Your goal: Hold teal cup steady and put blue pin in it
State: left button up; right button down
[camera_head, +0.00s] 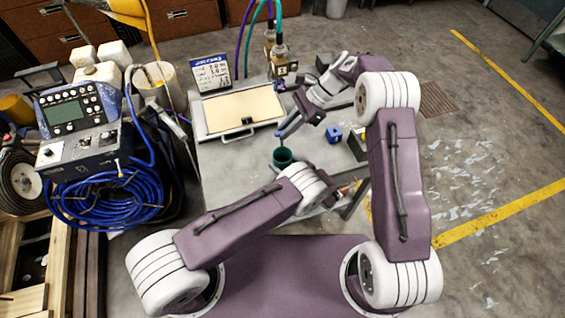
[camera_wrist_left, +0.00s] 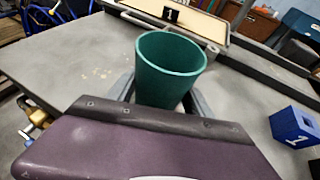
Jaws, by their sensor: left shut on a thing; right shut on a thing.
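The teal cup (camera_head: 283,157) stands upright on the grey table. In the left wrist view the cup (camera_wrist_left: 170,68) sits between the fingers of my left gripper (camera_wrist_left: 165,95), which is shut on it. In the head view my left gripper (camera_head: 284,166) is at the cup's near side, mostly hidden by its own arm. My right gripper (camera_head: 306,114) is shut on the blue pin (camera_head: 289,130), just above and beyond the cup. The pin slants, its lower end toward the cup and apart from it. The pin does not show in the left wrist view, and the cup's bottom is hidden.
A blue block (camera_head: 333,134) marked 1 stands right of the cup, also in the left wrist view (camera_wrist_left: 296,127). A dark box (camera_head: 357,144) is beside it. A framed cream board (camera_head: 243,110) lies behind the cup. Bare table lies left of the cup.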

notch_tip(320, 180, down, 7)
jog(key=shift+f, duration=0.15)
dwell(0.7)
jog(key=c, duration=1.3)
grip_release()
jog(key=shift+c, duration=0.2)
jog(key=v, duration=1.2)
